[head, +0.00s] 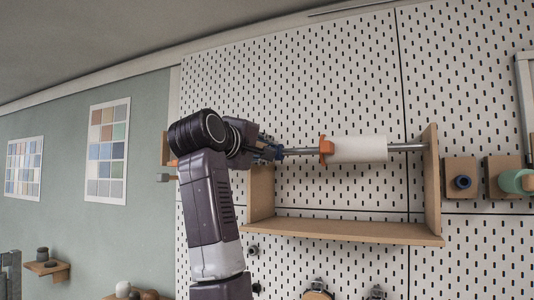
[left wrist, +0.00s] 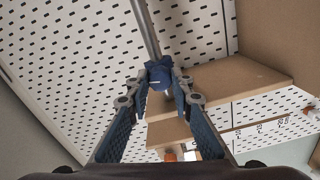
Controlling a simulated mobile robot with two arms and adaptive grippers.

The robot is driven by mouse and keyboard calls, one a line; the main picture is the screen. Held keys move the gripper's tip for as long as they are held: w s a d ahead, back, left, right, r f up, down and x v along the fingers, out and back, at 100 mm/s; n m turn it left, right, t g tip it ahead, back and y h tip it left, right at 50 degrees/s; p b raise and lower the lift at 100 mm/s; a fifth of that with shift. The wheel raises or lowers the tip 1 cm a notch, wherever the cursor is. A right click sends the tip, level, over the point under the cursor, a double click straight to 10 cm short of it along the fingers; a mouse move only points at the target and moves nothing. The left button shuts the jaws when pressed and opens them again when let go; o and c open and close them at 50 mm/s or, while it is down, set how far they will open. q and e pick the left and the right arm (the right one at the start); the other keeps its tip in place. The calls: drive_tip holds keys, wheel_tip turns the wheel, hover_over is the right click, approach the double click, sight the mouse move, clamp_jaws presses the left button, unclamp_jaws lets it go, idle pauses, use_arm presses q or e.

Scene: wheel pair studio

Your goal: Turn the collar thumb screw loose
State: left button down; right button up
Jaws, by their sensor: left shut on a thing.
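The blue collar (left wrist: 159,66) sits on a grey metal rod (left wrist: 147,25). Its rounded thumb screw (left wrist: 159,82), with a pale line on it, faces the left wrist camera. My left gripper (left wrist: 161,88) has its fingertips on both sides of the thumb screw and is shut on it. In the head view, my left gripper (head: 273,152) is at the left end of the rod (head: 300,151) and largely hides the collar and screw. My right gripper is in neither view.
An orange piece (head: 326,150) and a white roll (head: 360,149) are on the rod, right of my gripper. A wooden shelf frame (head: 340,230) stands below and around the rod, against a white pegboard (head: 300,80). Round items on wooden mounts (head: 459,165) hang at right.

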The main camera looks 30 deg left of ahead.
use_arm(q)
drive_tip(key=shift+n, duration=1.3)
drive_tip(key=c, duration=1.7)
unclamp_jaws()
drive_tip(key=s, duration=1.2)
drive_tip(key=shift+d, duration=0.4)
drive_tip(key=shift+w, duration=0.1)
